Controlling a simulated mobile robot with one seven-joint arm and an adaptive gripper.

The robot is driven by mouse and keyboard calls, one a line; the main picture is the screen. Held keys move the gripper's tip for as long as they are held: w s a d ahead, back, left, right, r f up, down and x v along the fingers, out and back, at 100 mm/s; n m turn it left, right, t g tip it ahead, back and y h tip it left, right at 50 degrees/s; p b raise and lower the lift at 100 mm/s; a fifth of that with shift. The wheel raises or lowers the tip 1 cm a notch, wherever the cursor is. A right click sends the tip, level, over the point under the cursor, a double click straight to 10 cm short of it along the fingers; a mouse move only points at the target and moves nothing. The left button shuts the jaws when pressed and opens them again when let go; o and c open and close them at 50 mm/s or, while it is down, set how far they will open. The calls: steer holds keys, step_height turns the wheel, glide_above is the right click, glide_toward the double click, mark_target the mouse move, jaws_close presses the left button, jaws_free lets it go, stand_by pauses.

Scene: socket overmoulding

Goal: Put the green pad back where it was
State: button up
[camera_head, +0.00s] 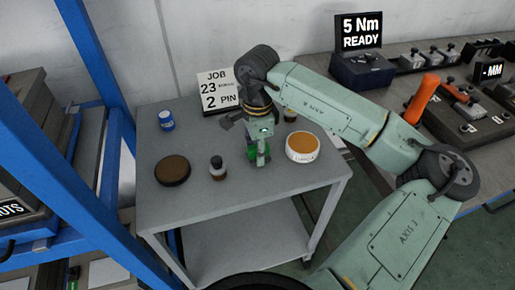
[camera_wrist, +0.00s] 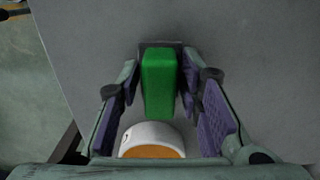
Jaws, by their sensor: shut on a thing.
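The green pad (camera_wrist: 159,85) is a bright green block between the two purple-lined fingers of my gripper (camera_wrist: 160,100) in the wrist view. A dark grey edge shows at its far end. In the head view my gripper (camera_head: 259,150) points down over the grey table, and part of the green pad (camera_head: 252,154) shows at its fingertips. The gripper is shut on the pad. Whether the pad touches the table top is hard to tell.
On the grey table (camera_head: 230,200) are a white tub with orange contents (camera_head: 302,146) close right of the gripper, a small dark bottle (camera_head: 217,169), a brown disc (camera_head: 172,170), a blue jar (camera_head: 166,120) and a job sign (camera_head: 218,91). The table's front area is clear.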

steer(key=shift+f, duration=0.15)
steer(key=o, duration=1.1)
steer(key=shift+r, duration=0.3)
step_height(320, 180, up, 12)
steer(key=shift+f+b, duration=0.1)
steer(key=shift+b, duration=0.75)
